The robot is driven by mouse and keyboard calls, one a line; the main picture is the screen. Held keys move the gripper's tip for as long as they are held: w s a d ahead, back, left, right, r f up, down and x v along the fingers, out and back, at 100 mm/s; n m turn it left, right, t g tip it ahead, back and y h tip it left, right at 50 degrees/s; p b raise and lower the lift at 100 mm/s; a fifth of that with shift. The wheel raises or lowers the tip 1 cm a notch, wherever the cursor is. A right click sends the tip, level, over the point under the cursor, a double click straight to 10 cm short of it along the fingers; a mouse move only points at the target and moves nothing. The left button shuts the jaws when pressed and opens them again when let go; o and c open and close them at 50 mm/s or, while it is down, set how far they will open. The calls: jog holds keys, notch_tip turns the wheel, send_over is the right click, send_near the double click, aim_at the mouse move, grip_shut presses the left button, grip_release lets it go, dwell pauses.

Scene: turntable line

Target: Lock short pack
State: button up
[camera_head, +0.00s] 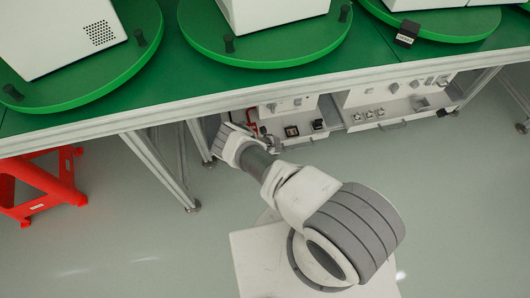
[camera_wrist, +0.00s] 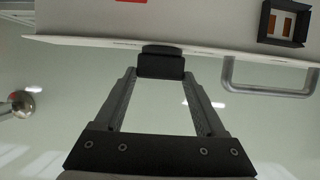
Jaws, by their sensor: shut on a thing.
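In the wrist view my gripper (camera_wrist: 161,76) has its two fingertips closed on a small black block (camera_wrist: 161,61). The block sits against the front edge of a pale panel or tray (camera_wrist: 90,37); I cannot tell whether it is fixed to it. In the head view my arm reaches under the front edge of the green table, and its fingers and the block cannot be made out there. No thing can be clearly told as the short pack. A black tag with light lettering (camera_head: 407,33) hangs on the right turntable's rim.
A metal handle (camera_wrist: 270,88) and a black-framed part (camera_wrist: 284,23) are right of my gripper. Under the table are trays with small parts (camera_head: 291,130) and silver pieces (camera_head: 369,114). Green turntables (camera_head: 270,56) carry white boxes. A red stool (camera_head: 45,185) stands left; table legs (camera_head: 160,165) are near my arm.

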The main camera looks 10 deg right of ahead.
jog(key=o, duration=1.3)
jog(key=shift+p+v, duration=4.05)
jog(key=shift+v, duration=4.65)
jog(key=shift+s, duration=0.1)
